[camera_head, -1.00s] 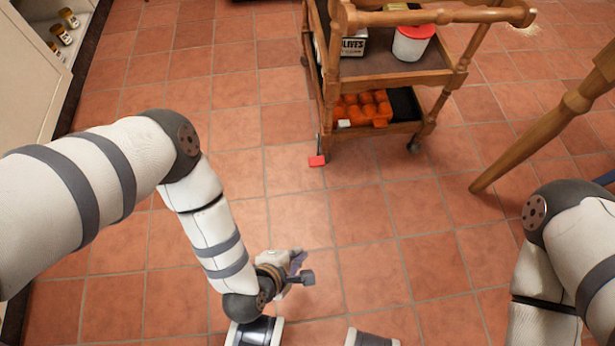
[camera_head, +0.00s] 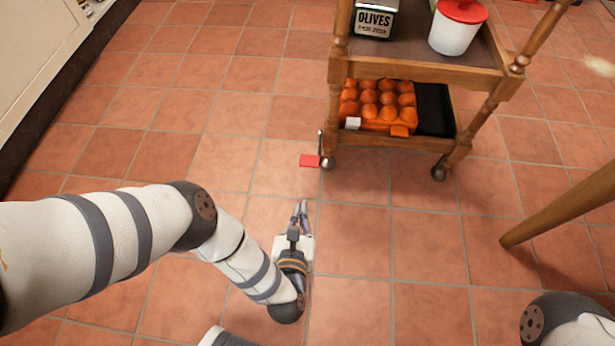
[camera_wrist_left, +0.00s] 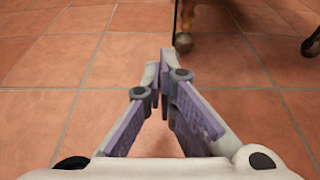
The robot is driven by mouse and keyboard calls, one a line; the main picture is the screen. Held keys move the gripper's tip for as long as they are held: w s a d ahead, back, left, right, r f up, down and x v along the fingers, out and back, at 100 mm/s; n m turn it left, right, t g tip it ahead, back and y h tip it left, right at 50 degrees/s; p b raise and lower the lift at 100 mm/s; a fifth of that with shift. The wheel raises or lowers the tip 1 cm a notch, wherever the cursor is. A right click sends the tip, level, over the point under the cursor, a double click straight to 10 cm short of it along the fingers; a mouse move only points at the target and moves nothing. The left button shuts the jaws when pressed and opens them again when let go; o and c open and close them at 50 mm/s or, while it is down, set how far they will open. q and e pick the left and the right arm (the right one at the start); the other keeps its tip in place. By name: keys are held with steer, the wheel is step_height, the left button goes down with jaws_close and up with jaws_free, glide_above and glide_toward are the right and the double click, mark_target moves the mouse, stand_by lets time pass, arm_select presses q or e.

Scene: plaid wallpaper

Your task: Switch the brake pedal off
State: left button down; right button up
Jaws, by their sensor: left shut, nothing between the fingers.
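The brake pedal (camera_head: 310,160) is a small flat red piece low beside the left front wheel of the wooden cart (camera_head: 425,68) in the head view. My left gripper (camera_head: 299,206) is just in front of the pedal and apart from it, low over the tiles, pointing toward the cart. In the left wrist view my left gripper (camera_wrist_left: 158,66) has its fingertips together with nothing between them. The pedal cannot be made out there; the fingers may hide it. A cart wheel (camera_wrist_left: 183,42) shows just beyond the fingertips. My right gripper is out of view.
The cart carries an olives tin (camera_head: 375,18), a white tub with a red lid (camera_head: 456,28) and an orange egg tray (camera_head: 380,125). A wooden leg (camera_head: 560,210) slants in at right. The tiled floor left of the cart is clear.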

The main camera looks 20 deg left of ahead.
arm_select(q)
steer(key=w+a+b, duration=0.2)
steer(key=w+b, duration=0.2)
steer(key=w, duration=0.5)
steer(key=shift+a+r, duration=0.3)
steer(key=shift+r, duration=0.05)
